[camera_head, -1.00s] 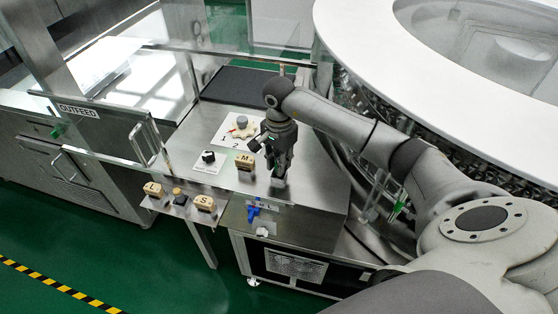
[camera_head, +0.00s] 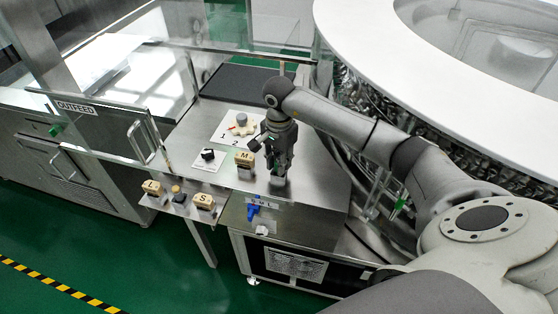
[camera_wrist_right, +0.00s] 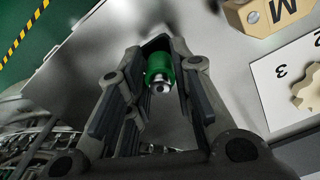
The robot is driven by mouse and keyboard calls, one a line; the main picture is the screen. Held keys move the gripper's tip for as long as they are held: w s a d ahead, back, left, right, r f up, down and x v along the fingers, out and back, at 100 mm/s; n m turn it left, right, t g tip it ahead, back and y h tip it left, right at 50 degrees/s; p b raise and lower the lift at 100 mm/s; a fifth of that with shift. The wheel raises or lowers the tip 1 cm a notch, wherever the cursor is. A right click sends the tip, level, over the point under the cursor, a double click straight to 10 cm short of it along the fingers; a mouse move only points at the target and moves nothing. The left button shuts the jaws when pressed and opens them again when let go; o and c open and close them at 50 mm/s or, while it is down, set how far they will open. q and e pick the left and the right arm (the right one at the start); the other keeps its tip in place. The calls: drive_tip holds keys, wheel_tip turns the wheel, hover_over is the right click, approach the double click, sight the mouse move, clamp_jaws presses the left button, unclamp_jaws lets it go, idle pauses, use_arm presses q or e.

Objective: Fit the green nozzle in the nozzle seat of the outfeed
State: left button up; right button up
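In the right wrist view the green nozzle (camera_wrist_right: 160,68) sits between the fingertips of my right gripper (camera_wrist_right: 162,75), which is shut on it. Its metal end faces the camera. In the head view my right gripper (camera_head: 278,176) points down over the steel table, just right of the block marked M; the nozzle is hardly visible there. The OUTFEED sign (camera_head: 77,107) is on the clear panel at the left, with a small green part (camera_head: 57,129) below it. I cannot make out the nozzle seat. My left gripper is not in view.
The block marked M (camera_head: 244,159) and a white plate with a star knob (camera_head: 238,128) stand left of the gripper. A black knob (camera_head: 208,155), a blue part (camera_head: 253,211) and a small shelf with wooden blocks (camera_head: 203,202) are nearby. The round washer (camera_head: 345,40) is right.

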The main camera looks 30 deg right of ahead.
drive_tip(key=o, duration=0.4)
drive_tip(key=shift+r, duration=0.15)
